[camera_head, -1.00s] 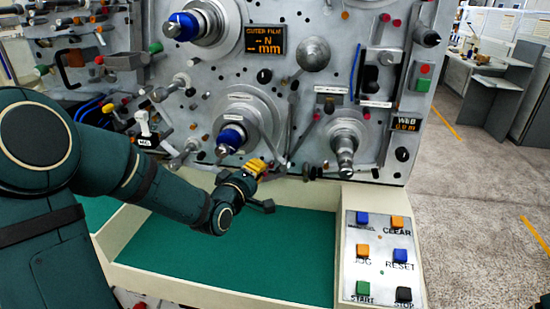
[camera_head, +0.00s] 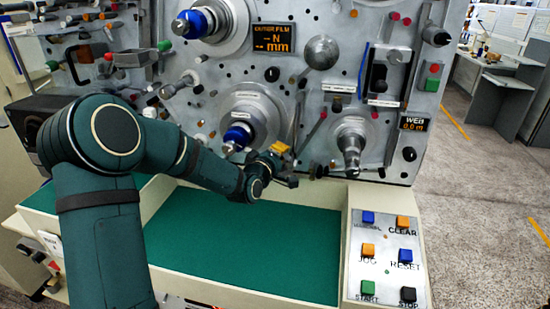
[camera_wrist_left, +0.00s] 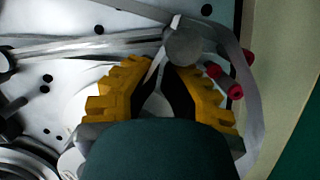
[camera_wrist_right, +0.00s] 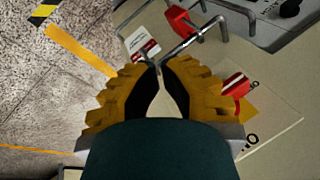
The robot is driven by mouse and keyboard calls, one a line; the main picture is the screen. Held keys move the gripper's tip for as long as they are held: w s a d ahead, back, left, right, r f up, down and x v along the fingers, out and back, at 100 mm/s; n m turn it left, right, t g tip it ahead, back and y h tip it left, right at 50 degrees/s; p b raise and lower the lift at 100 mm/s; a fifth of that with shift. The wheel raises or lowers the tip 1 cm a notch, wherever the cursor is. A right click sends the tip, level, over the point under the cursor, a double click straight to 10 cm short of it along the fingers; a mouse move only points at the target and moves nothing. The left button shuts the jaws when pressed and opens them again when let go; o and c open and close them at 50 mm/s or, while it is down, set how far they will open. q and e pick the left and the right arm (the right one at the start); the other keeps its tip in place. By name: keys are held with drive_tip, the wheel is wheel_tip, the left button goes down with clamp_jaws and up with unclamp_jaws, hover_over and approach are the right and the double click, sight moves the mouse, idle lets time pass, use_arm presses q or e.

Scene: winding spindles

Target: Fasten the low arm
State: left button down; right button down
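The grey machine panel (camera_head: 345,30) carries spindles, levers and pegs. My left gripper (camera_head: 281,148) is low on it, between the lower blue-capped spindle (camera_head: 237,137) and a bare metal spindle (camera_head: 351,150). In the left wrist view, my left gripper's yellow fingers (camera_wrist_left: 170,72) look apart, with a round grey knob (camera_wrist_left: 183,46) just beyond their tips. A metal bar (camera_wrist_left: 85,45) runs from the left to this knob; which part is the low arm is not clear. Contact cannot be told. My right gripper (camera_wrist_right: 160,68) appears open and empty; it is outside the head view.
Two red-ended pegs (camera_wrist_left: 234,91) stand right of the left fingers. A green-floored tray (camera_head: 250,245) lies below the panel, with a button box (camera_head: 386,255) at its right. Near the right gripper are a bent metal handle (camera_wrist_right: 190,42) and a red part (camera_wrist_right: 181,22).

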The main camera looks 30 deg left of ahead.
use_arm(q)
drive_tip(key=shift+w, duration=0.15)
